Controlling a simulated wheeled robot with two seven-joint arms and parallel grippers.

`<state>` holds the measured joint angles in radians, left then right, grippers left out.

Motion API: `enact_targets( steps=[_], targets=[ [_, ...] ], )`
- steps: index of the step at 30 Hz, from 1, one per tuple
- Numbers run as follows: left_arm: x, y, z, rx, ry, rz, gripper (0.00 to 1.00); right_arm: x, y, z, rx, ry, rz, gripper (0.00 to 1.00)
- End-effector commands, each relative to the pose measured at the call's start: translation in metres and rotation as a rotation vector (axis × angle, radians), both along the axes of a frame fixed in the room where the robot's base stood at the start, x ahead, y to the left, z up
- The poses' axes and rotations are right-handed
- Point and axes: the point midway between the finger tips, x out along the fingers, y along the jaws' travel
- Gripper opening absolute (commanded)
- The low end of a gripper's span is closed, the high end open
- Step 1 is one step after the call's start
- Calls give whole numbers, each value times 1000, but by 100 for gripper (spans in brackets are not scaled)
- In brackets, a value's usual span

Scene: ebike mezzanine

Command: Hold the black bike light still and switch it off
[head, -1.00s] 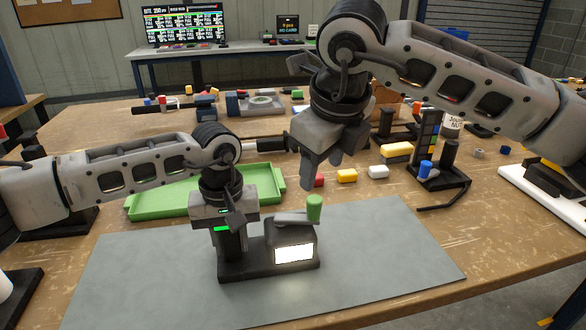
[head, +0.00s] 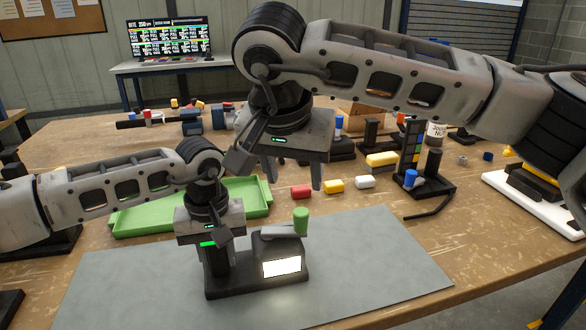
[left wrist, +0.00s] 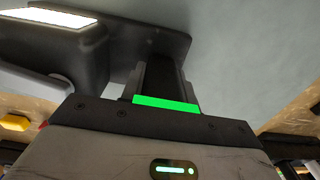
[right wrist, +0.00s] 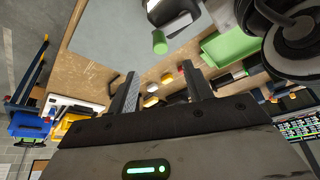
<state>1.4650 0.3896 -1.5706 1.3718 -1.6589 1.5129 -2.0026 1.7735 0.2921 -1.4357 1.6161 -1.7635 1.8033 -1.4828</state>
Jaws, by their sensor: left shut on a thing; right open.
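The black bike light (head: 256,285) stands on the grey mat (head: 390,265), its front panel (head: 281,267) glowing white. It has a lever with a green knob (head: 300,221) on top, pointing up. My left gripper (head: 217,262) is shut on the upright part at the left of the light; its fingers and the glowing panel (left wrist: 50,18) show in the left wrist view. My right gripper (head: 292,180) is open and empty, above and behind the knob in the head view. The right wrist view shows the knob (right wrist: 160,42) beyond the fingertips, apart from them.
A green tray (head: 140,222) lies behind the left arm. Red, yellow and white blocks (head: 333,186) lie behind the mat. A black stand with a blue knob (head: 410,178) is at the right. The right part of the mat is clear.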

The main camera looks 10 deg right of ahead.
Motion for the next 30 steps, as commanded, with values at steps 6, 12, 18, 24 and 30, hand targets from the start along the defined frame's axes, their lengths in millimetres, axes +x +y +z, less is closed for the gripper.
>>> enact_targets(
  steps=[6,12,18,24,30],
  targets=[
    [0,0,1,-2,-2,0,0,9,-5,-27,-3,4,3,50],
    [0,0,1,-3,-2,0,0,24,-10,-63,-2,4,1,50],
    [0,0,1,-3,-2,0,0,35,-15,-92,-2,2,0,50],
    [0,-1,1,-3,-2,0,0,41,-17,-106,-2,0,1,50],
    [0,-1,1,-3,-2,0,0,42,-17,-109,-1,-2,2,50]
  ],
)
